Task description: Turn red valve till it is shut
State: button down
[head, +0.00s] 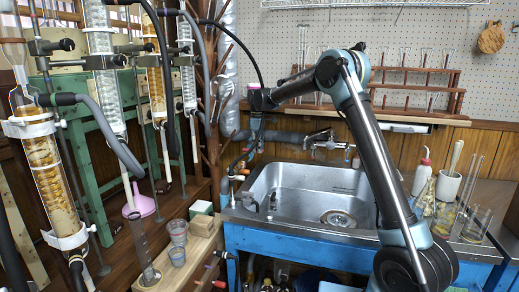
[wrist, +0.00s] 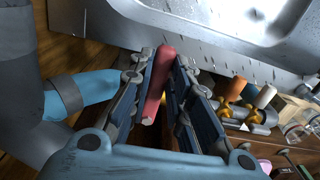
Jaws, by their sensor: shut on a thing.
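The red valve's long handle (wrist: 159,85) lies between the fingers of my gripper (wrist: 164,58) in the wrist view. The fingers are closed on it from both sides. The handle slants slightly, with its pale end toward the palm. The valve body is mostly hidden behind the fingers; a bit of yellow shows beside the handle. In the head view my gripper (head: 241,166) hangs down at the left edge of the sink, and the handle in it is too small to make out clearly.
The steel sink (head: 290,190) sits right beside my gripper. Glass columns (head: 50,180) and hoses crowd the left. A wooden block (head: 180,262) holds glassware.

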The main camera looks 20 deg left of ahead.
jog(key=shift+w+d, duration=0.15)
jog(key=shift+w, duration=0.25)
jog(key=c, duration=1.5)
grip_release()
jog(key=shift+s, duration=0.15)
notch_tip(320, 180, up, 12)
